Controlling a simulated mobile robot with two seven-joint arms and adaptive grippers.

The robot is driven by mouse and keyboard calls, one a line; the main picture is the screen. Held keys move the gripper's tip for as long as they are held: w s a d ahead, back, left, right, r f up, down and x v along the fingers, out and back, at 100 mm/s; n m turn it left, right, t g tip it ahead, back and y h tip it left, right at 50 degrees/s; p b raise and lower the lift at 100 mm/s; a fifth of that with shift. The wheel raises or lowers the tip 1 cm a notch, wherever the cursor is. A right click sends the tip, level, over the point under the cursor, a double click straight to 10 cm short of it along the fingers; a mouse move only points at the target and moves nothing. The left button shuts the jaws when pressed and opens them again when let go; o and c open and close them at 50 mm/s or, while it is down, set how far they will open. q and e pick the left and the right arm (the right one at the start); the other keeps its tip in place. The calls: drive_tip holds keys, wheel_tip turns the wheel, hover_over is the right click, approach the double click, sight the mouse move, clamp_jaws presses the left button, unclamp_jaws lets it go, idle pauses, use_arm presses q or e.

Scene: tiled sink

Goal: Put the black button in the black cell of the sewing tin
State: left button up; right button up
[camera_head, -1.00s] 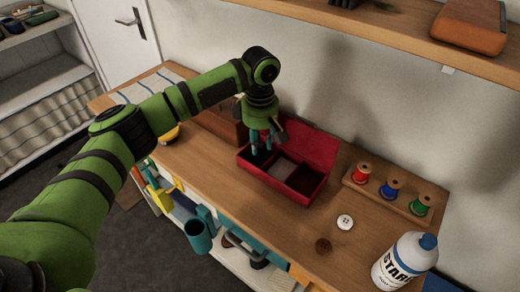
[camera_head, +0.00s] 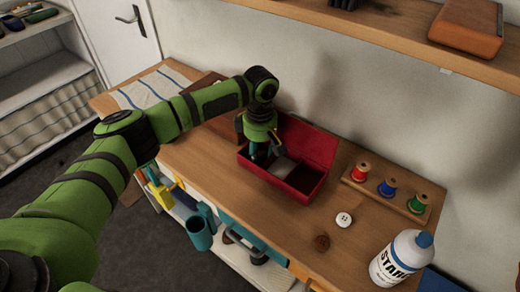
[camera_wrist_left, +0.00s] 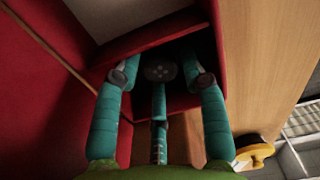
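The red sewing tin (camera_head: 270,178) stands open on the wooden worktop, its lid tilted back. My left gripper (camera_head: 262,153) reaches down into the tin's left end, which it partly hides in the head view. In the left wrist view, the black button (camera_wrist_left: 160,71) lies in the dark black cell (camera_wrist_left: 188,52), between the gripper's teal fingers. The left gripper (camera_wrist_left: 162,80) is open, with visible gaps between the side fingertips and the button. The middle finger's tip is close below the button; I cannot tell if it touches. The right gripper is not in view.
A white button (camera_head: 344,219) and a brown button (camera_head: 322,242) lie right of the tin. A rack (camera_head: 400,205) holds red, blue and green spools. A starch bottle (camera_head: 398,258) stands at the right. A wooden shelf (camera_head: 390,30) hangs above.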

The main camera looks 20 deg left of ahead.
sight(260, 154)
use_arm(q)
drive_tip(key=shift+r+b, duration=0.7)
drive_tip(key=shift+r, duration=3.25)
